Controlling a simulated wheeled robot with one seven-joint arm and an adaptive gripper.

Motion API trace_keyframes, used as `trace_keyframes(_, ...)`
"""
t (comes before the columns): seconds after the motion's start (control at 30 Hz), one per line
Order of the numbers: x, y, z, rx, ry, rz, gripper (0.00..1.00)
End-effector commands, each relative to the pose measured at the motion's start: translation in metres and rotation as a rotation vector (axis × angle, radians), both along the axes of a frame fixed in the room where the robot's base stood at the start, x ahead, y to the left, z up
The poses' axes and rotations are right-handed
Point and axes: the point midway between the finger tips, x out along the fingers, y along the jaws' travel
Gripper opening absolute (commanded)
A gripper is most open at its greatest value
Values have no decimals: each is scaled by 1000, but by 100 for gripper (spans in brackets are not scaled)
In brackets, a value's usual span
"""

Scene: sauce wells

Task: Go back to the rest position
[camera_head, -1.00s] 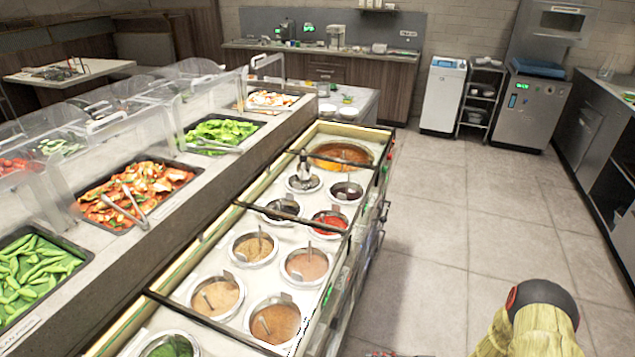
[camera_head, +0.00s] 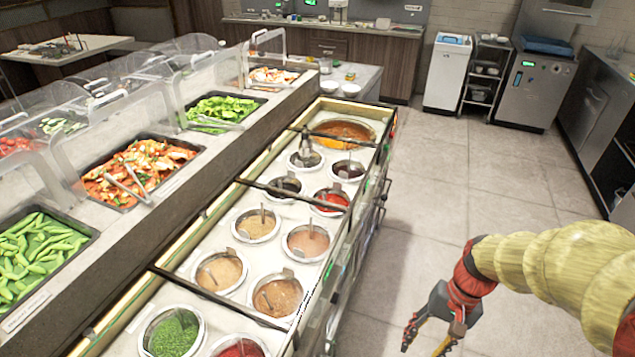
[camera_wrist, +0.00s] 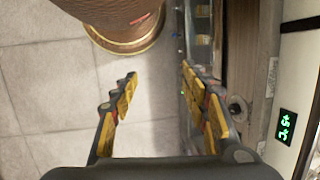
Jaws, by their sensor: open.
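My gripper (camera_head: 424,343) is at the lower right of the head view, over the floor to the right of the sauce counter (camera_head: 262,184). Its fingers are apart with nothing between them. In the wrist view the gripper (camera_wrist: 158,85) shows two yellow-and-black fingers spread wide, with bare floor tiles between them. My arm comes in from the right edge of the head view.
The sauce counter holds several round wells, including green sauce (camera_head: 174,335) and red sauce (camera_head: 330,200). Food trays such as pea pods (camera_head: 38,250) stand behind guards at left. In the wrist view, a temperature display (camera_wrist: 287,127) is close at right. The aisle floor (camera_head: 425,190) is clear.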

Motion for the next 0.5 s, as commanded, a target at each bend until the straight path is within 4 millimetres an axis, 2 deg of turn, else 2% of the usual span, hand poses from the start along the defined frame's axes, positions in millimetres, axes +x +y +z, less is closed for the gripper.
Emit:
trace_keyframes(0.03, -1, 0, 17, -41, -47, 23, 46)
trace_keyframes(0.27, -11, 0, 78, -196, -248, 130, 46)
trace_keyframes(0.5, -26, 14, 141, -295, -468, 252, 46)
